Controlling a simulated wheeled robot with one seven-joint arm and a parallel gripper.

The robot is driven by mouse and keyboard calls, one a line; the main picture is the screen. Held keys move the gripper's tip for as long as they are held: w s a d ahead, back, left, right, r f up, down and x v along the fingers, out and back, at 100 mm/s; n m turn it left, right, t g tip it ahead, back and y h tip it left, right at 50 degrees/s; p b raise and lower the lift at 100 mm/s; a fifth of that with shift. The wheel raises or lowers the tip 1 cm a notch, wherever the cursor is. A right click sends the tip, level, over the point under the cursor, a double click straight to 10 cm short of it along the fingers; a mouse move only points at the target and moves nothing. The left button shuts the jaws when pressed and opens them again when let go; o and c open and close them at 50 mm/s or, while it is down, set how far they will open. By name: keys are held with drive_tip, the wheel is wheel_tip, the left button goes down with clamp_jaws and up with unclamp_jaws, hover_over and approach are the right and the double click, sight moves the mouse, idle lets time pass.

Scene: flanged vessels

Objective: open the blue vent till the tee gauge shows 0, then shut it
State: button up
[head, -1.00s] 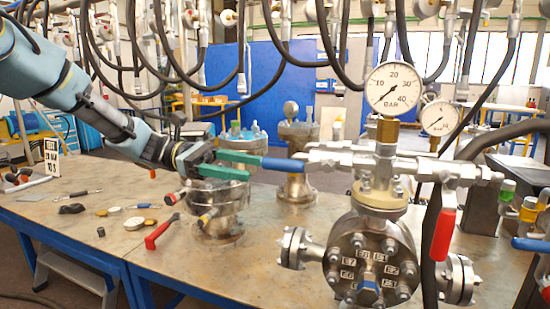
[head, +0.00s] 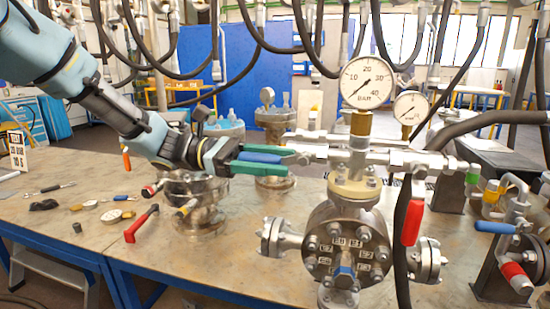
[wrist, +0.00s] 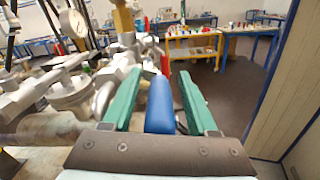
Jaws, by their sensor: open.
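The blue vent handle (head: 262,157) lies between the green fingers of my gripper (head: 292,166), beside the silver valve body left of the tee. In the wrist view the blue handle (wrist: 160,104) runs lengthwise between the two fingers of my gripper (wrist: 155,85). A narrow gap seems to show on each side, so the jaws are open around it, not clamped. The large white tee gauge (head: 367,82) stands on a brass stem above the flanged vessel (head: 345,245). Its needle points to the lower left, near the low end of the scale; the exact reading is too small to tell.
A smaller gauge (head: 410,107) stands behind to the right. A red lever (head: 412,222) hangs below the right-hand valve, with a black hose beside it. The bench front left (head: 60,220) holds loose tools.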

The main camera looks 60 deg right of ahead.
drive_tip(key=shift+f, duration=0.1)
drive_tip(key=c, duration=0.9)
clamp_jaws()
drive_tip(key=shift+s+f, duration=0.1)
idle(0.3)
